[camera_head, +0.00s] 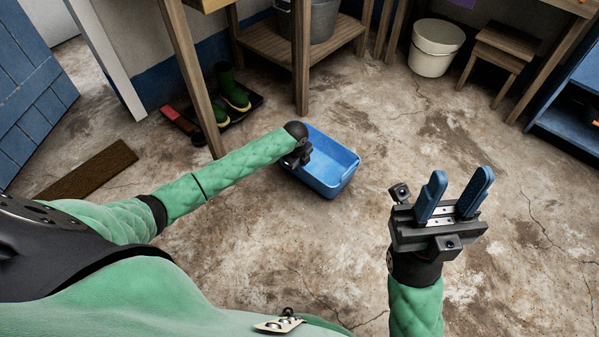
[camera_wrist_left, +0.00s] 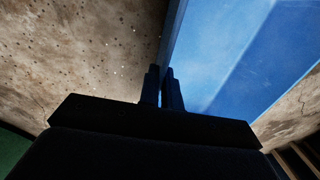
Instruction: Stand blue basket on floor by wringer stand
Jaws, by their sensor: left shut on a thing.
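The blue basket (camera_head: 328,165) is empty and upright in the head view, at or close to the floor beside the wooden stand's front leg. I cannot tell whether its base touches the floor. My left gripper (camera_head: 300,155) is at the basket's left side, partly hidden by my wrist. In the left wrist view the left fingers (camera_wrist_left: 163,88) are shut on the wall of the basket (camera_wrist_left: 225,60). My right gripper (camera_head: 453,197) is open and empty, its two blue fingers apart, over bare floor on the right. The wooden stand (camera_head: 265,40), perhaps the wringer stand, is behind the basket.
A grey metal bucket (camera_head: 308,20) sits on the stand's low shelf. Green boots (camera_head: 232,90) stand on a dark tray at left. A white bucket (camera_head: 435,50) and a wooden stool (camera_head: 500,52) are at the back right. The floor right of the basket is clear.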

